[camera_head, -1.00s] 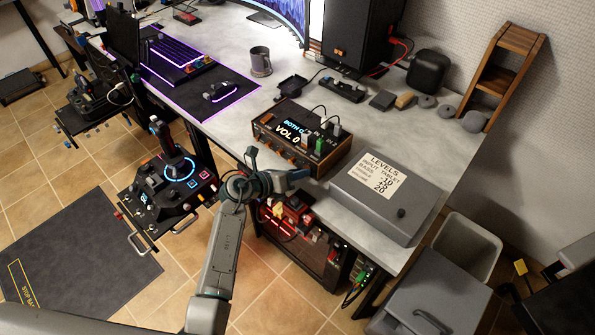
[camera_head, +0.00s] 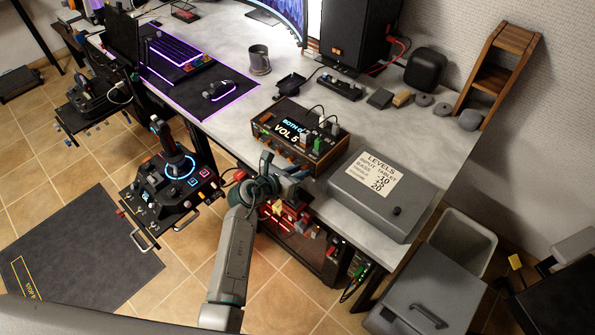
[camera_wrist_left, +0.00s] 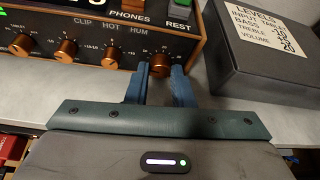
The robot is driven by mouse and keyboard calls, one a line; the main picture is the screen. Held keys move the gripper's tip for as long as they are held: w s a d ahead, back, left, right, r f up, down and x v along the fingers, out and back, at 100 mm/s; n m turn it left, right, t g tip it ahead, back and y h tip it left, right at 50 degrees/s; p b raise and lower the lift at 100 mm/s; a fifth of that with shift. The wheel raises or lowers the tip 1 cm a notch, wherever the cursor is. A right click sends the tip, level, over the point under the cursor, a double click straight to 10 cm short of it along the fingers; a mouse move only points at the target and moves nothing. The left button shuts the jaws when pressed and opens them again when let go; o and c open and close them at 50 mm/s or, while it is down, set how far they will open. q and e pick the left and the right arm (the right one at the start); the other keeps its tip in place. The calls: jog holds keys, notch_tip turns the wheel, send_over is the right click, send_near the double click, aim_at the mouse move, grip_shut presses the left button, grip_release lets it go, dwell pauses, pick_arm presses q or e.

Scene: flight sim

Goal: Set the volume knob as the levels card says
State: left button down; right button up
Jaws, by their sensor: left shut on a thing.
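The amplifier (camera_head: 336,146) with wooden ends stands on the desk, and its display (camera_head: 287,132) reads "VOL 5". The levels card (camera_head: 371,176) lies on a grey box; it lists input tablet, bass, treble and volume, with 20 as the bottom figure. In the left wrist view the card (camera_wrist_left: 266,27) shows "VOLUME 20". My left gripper (camera_head: 294,180) is at the amplifier's front. In the left wrist view its blue fingers (camera_wrist_left: 161,74) are shut on the rightmost copper knob (camera_wrist_left: 160,62), one on each side. The knob's own label is hidden. My right gripper is not in view.
More copper knobs (camera_wrist_left: 66,50) sit left of the held one. The grey box (camera_head: 397,226) stands close to the right of the amplifier. A mug (camera_head: 260,60) and mouse (camera_head: 219,89) are further back. The desk's front edge runs just under the amplifier.

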pick_arm(q)
jog(key=c, duration=1.3)
grip_release()
jog(key=shift+o, duration=0.2)
jog(key=b+v, duration=0.1)
jog(key=v, duration=0.9)
jog(key=shift+s+a+r, duration=0.2)
jog(key=shift+s, duration=0.1)
jog(key=shift+c, duration=0.4)
